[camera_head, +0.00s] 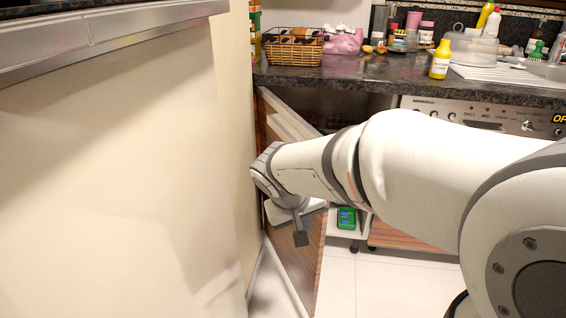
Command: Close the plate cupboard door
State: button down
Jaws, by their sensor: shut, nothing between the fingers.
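The wood-grain cupboard door (304,266) stands open under the dark countertop, jutting out toward me beside the tall cream panel. Its pale top edge shows above my arm, and its middle is hidden behind my arm and wrist. I take this to be the plate cupboard door. The dark cupboard opening (345,103) shows to the right of the door's upper part. My gripper (301,238) points down in front of the door's lower part, shut and empty. I cannot tell whether it touches the door.
The cream panel (120,170) fills the left side, close to my wrist. The countertop (350,77) holds a wire basket (292,50), a yellow bottle (440,60) and other items. An oven panel (485,115) is at right. A green box (347,218) sits low. Pale floor tiles (375,285) are clear.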

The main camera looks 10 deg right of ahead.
jog(key=w+a+r+t, duration=0.2)
jog(key=w+a+r, duration=0.1)
jog(key=w+a, duration=0.25)
jog(key=w+d+f+b, duration=0.3)
jog(key=w+d+f, duration=0.3)
jog(key=d+f, duration=0.1)
jog(key=shift+w+d+f+n+h+b, duration=0.3)
jog(key=shift+f+n+b, duration=0.1)
jog(key=shift+f, duration=0.05)
